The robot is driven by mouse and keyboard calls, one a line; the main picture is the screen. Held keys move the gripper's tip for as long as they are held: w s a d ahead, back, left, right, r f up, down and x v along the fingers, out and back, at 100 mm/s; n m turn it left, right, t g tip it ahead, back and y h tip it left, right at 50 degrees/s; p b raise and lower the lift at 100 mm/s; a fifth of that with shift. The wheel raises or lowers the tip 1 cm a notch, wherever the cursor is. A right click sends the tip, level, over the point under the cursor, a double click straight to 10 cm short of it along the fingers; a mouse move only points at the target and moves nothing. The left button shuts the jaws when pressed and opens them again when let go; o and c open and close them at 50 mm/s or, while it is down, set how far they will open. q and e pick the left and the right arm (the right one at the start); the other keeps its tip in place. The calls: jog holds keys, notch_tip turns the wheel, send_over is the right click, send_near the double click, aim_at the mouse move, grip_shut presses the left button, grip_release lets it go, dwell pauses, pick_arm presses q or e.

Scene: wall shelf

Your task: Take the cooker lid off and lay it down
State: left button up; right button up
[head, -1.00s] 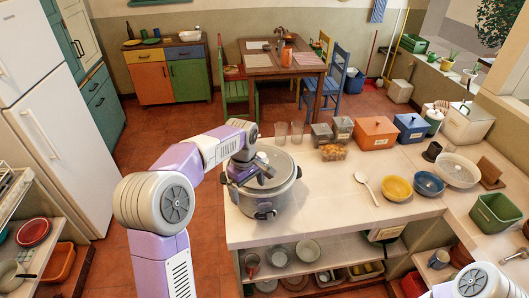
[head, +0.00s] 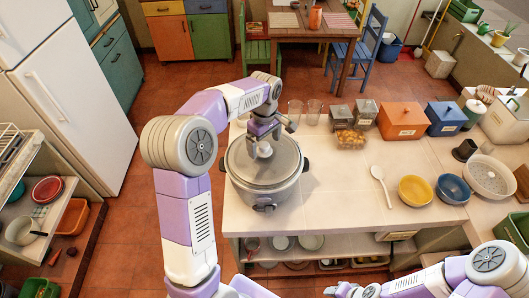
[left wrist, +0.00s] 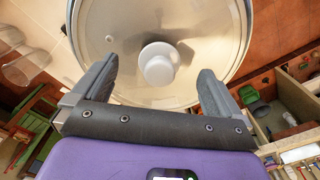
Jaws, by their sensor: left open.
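The cooker (head: 263,198) is a grey round pot with dark side handles on the near-left part of the counter. Its clear lid (head: 240,163) with a metal rim sits on top, level. The pale lid knob (head: 265,150) stands in the lid's middle. My left gripper (head: 266,136) is open above the knob, its fingers apart. In the left wrist view the knob (left wrist: 159,66) shows centred between and beyond the open fingertips (left wrist: 158,82), clear of both, with the lid (left wrist: 120,40) behind it. My right gripper (head: 343,291) is at the bottom edge, partly cut off.
Two glasses (head: 304,112), canisters (head: 339,117) and an orange box (head: 400,118) stand behind and right of the cooker. A white spoon (head: 382,184), yellow bowl (head: 415,190) and blue bowl (head: 453,188) lie farther right. The counter (head: 340,198) between cooker and spoon is clear.

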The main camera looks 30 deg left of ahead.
pick_arm(q)
jog(key=shift+w+f, duration=0.1)
jog(key=shift+f, duration=0.7)
jog(key=shift+s, duration=0.2)
jog(key=shift+w, duration=0.15)
jog(key=c, duration=0.3)
grip_shut()
